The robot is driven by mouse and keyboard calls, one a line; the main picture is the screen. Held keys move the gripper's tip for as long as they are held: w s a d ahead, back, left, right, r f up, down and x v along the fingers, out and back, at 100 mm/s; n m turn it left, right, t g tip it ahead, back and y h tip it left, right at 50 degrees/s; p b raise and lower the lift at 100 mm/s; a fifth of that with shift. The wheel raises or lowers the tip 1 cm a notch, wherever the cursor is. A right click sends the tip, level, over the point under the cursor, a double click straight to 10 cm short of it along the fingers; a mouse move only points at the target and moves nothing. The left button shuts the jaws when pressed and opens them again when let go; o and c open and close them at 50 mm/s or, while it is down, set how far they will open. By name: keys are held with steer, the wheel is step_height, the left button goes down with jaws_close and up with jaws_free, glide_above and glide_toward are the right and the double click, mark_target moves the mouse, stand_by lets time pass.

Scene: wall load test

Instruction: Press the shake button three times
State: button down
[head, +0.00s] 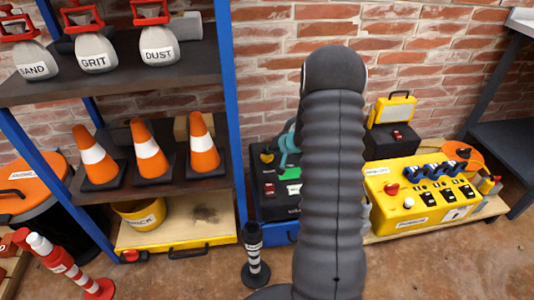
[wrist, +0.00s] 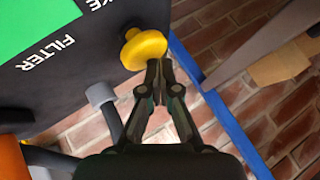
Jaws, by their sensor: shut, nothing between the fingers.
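The yellow mushroom-shaped button (wrist: 145,48) stands out from a black box (wrist: 90,75) in the wrist view. Cut-off lettering ending in "KE" is near it, and "FILTER" is printed further along. My gripper (wrist: 160,64) is shut and empty, its fingertips right beside the button's edge. I cannot tell whether they touch it.
A blue-framed shelf (head: 232,120) with cones and weights stands left of the box. A yellow control box (head: 420,205) with several knobs is to the right. A striped post (head: 254,255) stands on the floor in front.

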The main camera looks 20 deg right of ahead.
steer(key=shift+r+p, duration=0.6)
step_height(320, 180, up, 3)
steer(key=p, duration=0.3)
steer(key=shift+r, duration=1)
